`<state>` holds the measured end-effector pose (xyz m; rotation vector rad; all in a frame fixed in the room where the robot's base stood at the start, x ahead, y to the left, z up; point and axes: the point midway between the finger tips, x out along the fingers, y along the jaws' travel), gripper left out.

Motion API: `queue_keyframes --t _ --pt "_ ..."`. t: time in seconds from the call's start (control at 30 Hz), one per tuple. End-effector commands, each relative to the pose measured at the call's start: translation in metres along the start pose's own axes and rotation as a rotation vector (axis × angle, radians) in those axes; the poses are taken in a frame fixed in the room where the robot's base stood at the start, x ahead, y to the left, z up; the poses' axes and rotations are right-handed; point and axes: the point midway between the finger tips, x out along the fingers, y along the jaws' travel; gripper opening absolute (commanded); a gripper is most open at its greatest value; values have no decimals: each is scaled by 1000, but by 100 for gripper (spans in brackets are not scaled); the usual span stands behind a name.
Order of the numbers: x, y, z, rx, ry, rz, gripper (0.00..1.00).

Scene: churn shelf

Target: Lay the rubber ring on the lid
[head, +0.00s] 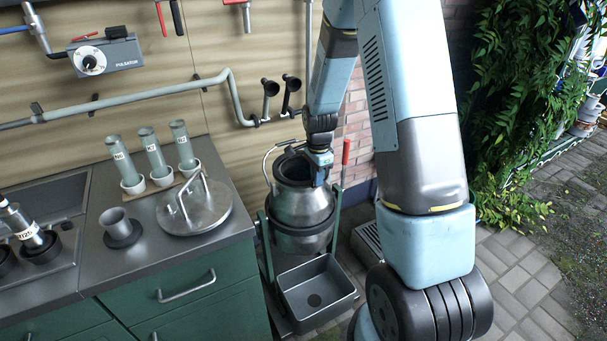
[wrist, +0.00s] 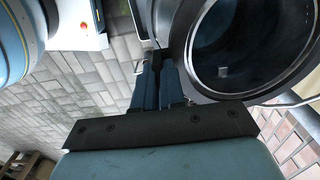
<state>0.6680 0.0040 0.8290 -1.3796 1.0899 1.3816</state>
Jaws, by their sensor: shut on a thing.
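The churn (head: 302,208) is a grey metal can held upright in a green frame beside the counter, its mouth open. My gripper (head: 319,178) points down at the right of the mouth. In the wrist view my gripper's fingers (wrist: 160,60) are close together at the mouth's edge. The rubber ring (wrist: 181,68) appears as a dark band around the opening, and the fingertips are shut on its edge. Whether it still touches the churn rim is unclear. The lid (head: 206,211), a round metal disc with an upright handle, lies on the counter.
Several labelled glass tubes (head: 153,152) in white cups stand behind the lid. A grey funnel-shaped cup (head: 118,226) stands left of it. A grey basin (head: 315,290) sits before the churn. A pipe (head: 150,95) runs along the wall. Paved floor lies right.

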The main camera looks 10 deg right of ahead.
Motion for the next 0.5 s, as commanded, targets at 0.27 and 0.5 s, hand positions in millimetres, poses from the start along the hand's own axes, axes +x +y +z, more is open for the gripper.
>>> queue_keyframes --t 0.27,0.5 --pt "-14 0 0 -2 0 -2 0" --pt "-26 -1 0 0 0 -3 0"
